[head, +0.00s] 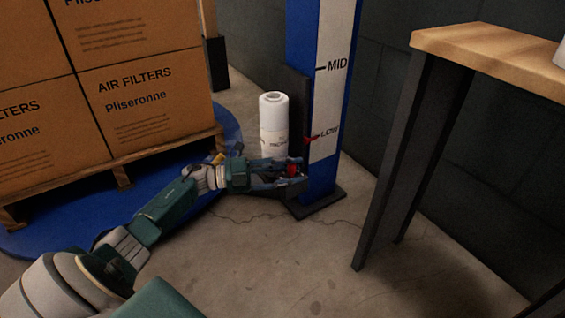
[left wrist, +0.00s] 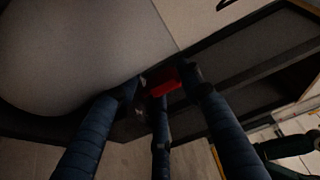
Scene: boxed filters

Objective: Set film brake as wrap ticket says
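A small red part, probably the brake knob (head: 293,170), sits low on the dark film carriage beside the blue mast (head: 323,175). It also shows as a red block (left wrist: 165,81) in the left wrist view. My left gripper (head: 294,173) is at this part, its fingers spread on either side of it; whether they touch it is unclear. A white film roll (head: 273,125) stands upright just behind the gripper. A red pointer (head: 311,139) is at the LOW mark on the mast's white scale (head: 332,85), below MID. No wrap ticket is readable. My right gripper is out of view.
Boxes of air filters (head: 140,105) are stacked on a wooden pallet (head: 165,150) on a blue turntable (head: 232,128) at left. A wood-topped table (head: 490,45) with dark legs stands at right. The concrete floor between is clear.

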